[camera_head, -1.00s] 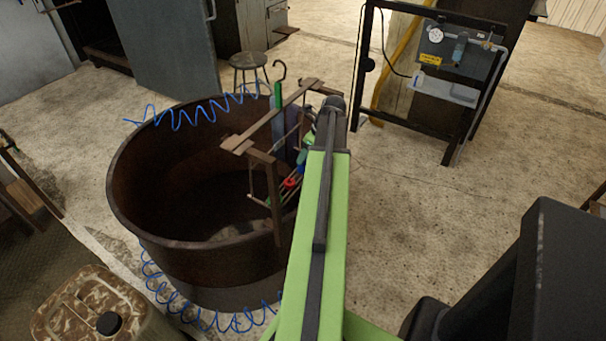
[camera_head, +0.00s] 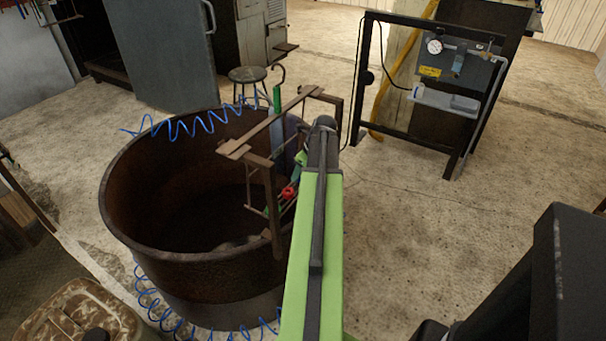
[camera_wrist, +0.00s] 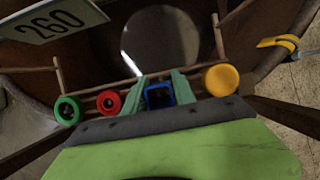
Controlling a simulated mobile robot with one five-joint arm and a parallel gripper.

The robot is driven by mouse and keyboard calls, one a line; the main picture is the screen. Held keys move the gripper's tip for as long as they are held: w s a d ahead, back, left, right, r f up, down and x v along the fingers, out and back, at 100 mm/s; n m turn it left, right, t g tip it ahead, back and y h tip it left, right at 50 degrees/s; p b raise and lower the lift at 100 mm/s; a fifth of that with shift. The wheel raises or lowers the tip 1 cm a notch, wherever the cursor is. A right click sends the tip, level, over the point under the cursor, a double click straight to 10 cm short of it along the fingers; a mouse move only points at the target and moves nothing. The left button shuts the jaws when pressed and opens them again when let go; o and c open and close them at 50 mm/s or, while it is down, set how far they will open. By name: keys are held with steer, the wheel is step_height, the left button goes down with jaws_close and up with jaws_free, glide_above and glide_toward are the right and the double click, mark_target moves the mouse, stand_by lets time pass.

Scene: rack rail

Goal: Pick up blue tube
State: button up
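The blue tube (camera_wrist: 159,96) shows its open end in the wrist view, low at the centre, in a row of coloured tubes on a rack rail. My gripper (camera_wrist: 160,76) has its two green fingers apart, one on each side of the blue tube. Whether they touch it is unclear. A red tube (camera_wrist: 109,102) and a green tube (camera_wrist: 68,110) are to its left, and a yellow tube (camera_wrist: 221,79) is to its right. In the head view, my arm hides most of the gripper and the blue tube; the red tube (camera_head: 288,193) shows beside the arm.
A brown frame (camera_head: 268,127) stands over a large rusty round tub (camera_head: 150,215), close to my arm. Floor to the right of the tub is clear.

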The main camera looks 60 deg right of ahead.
jaws_close()
steer(key=shift+r, duration=0.1)
